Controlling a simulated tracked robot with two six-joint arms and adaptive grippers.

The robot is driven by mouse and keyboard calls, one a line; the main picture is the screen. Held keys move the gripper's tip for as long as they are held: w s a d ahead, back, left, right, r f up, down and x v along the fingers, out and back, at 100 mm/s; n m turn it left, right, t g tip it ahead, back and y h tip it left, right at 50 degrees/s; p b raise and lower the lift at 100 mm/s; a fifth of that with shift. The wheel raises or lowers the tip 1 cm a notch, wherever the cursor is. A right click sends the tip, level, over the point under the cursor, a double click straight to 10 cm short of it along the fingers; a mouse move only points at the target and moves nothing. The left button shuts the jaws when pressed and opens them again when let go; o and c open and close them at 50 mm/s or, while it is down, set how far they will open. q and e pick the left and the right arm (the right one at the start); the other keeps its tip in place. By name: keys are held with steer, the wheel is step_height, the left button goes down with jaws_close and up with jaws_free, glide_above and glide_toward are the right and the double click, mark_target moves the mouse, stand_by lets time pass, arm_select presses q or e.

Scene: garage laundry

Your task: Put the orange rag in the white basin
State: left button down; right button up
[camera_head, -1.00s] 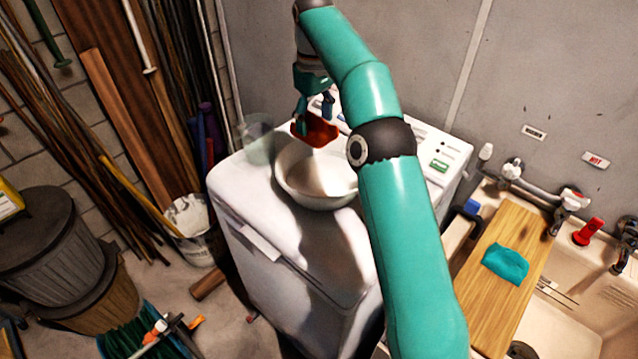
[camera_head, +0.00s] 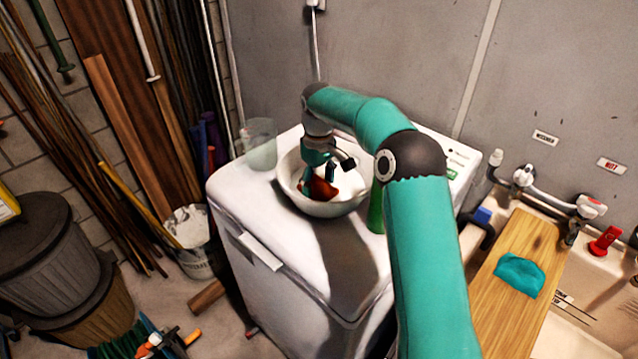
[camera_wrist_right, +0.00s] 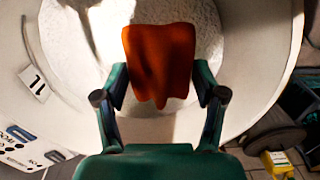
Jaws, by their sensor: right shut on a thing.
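The white basin (camera_head: 326,209) stands on top of the white washing machine. My right gripper (camera_head: 321,187) reaches down into the basin's opening from above. It is shut on the orange rag (camera_head: 316,190), which hangs between its fingers inside the rim. In the right wrist view the rag (camera_wrist_right: 160,62) hangs between the two fingertips (camera_wrist_right: 160,85), with the basin's pale inside (camera_wrist_right: 68,50) behind it. I cannot tell whether the rag touches the basin's bottom. My left gripper does not show.
A teal cloth (camera_head: 520,274) lies on a wooden board (camera_head: 490,310) over the sink. Bins stand at the left.

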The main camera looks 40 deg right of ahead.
mark_target(318, 179)
steer(key=shift+f, duration=0.3)
steer(key=shift+f, duration=0.15)
steer(key=o, duration=1.1)
steer(key=shift+o, duration=0.2)
step_height(318, 179, up, 12)
steer(key=p, duration=0.1)
